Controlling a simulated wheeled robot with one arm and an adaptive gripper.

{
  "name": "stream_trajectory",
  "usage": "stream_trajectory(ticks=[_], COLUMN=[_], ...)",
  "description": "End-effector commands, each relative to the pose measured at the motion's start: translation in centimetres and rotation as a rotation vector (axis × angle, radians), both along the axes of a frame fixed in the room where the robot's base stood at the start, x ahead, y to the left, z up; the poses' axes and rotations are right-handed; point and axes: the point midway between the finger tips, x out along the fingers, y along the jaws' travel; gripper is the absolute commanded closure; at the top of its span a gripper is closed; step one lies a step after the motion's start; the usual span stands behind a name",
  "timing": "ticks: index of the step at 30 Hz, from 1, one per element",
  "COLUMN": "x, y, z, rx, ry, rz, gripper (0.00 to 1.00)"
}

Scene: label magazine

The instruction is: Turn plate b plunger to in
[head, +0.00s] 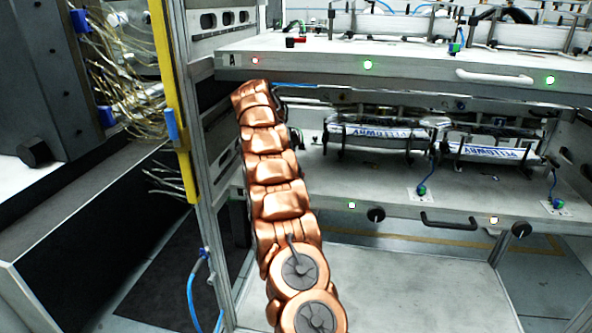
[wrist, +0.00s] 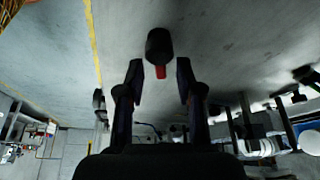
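A black plunger knob (wrist: 160,45) with a short red part below it stands out from a grey plate surface in the wrist view. My gripper (wrist: 159,80) is open, one dark finger on each side of the red part in the picture, with visible gaps. I cannot tell how deep the plunger lies between the fingers. In the head view, my copper arm reaches the left end of the rack and hides the gripper and this plunger. The lower plate (head: 330,188), apparently plate b, shows in the head view; its left end is behind my arm.
The upper plate (head: 300,66), marked A, overhangs the lower one and carries a small red and black plunger (head: 295,42). A yellow post (head: 172,100) stands left of my arm. Label rolls (head: 385,133), a black handle (head: 448,221) and a black knob (head: 376,214) lie right.

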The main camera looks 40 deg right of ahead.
Motion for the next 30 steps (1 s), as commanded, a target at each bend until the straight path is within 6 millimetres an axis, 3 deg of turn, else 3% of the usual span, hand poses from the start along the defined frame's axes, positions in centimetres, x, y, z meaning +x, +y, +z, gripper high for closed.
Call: stream_trajectory(ticks=[13, 30], x=[0.0, 0.17], y=[-0.08, -0.24], z=[0.13, 0.36], rx=[0.0, 0.001], ry=[0.0, 0.0], rz=[0.02, 0.211], gripper=[0.62, 0.62])
